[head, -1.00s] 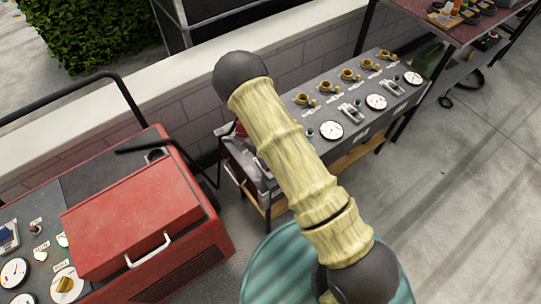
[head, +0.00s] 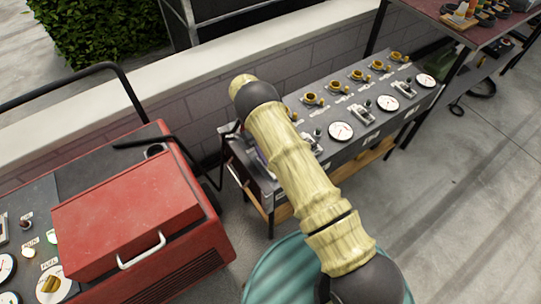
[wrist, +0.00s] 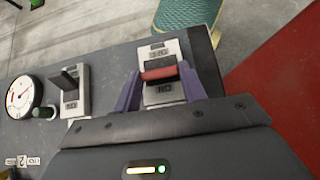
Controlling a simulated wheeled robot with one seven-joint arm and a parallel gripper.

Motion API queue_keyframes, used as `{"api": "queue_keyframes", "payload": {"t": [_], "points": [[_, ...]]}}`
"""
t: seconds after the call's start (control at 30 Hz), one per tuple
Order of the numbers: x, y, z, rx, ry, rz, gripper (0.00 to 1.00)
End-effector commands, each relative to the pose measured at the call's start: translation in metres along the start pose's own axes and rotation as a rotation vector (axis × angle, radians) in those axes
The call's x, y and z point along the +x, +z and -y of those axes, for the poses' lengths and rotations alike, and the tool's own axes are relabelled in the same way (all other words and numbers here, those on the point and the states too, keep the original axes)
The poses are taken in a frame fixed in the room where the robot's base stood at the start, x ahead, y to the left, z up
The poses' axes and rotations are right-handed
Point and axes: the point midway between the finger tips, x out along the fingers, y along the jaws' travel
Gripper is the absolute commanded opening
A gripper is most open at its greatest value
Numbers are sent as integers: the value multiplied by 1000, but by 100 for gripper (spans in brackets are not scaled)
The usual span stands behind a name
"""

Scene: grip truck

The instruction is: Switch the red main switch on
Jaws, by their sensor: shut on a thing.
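The red main switch (wrist: 160,72) shows in the wrist view as a red bar handle on a pale plate with labels above and below it. The plate sits at the end of a dark grey control panel (wrist: 110,60). My gripper (wrist: 159,78) has one purple finger on each side of the red handle and is shut on it. In the head view the panel (head: 385,128) stands on a table by the low wall. My arm hides the gripper and the red switch there.
A grey lever switch (wrist: 72,90) and a white dial (wrist: 22,97) lie left of the red switch. In the head view a red machine (head: 130,225) with a black handle bar stands left of the panel. A shelf table (head: 475,22) stands beyond it.

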Motion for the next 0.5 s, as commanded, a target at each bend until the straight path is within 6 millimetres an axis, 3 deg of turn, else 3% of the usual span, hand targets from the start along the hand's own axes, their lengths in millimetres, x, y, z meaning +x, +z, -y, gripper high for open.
{"api": "queue_keyframes", "payload": {"t": [0.37,0.4,0.5], "points": [[-1,-1,-1,0,2,0,19],[-1,-1,-1,0,2,0,44],[-1,0,-1,0,2,1,63]]}}
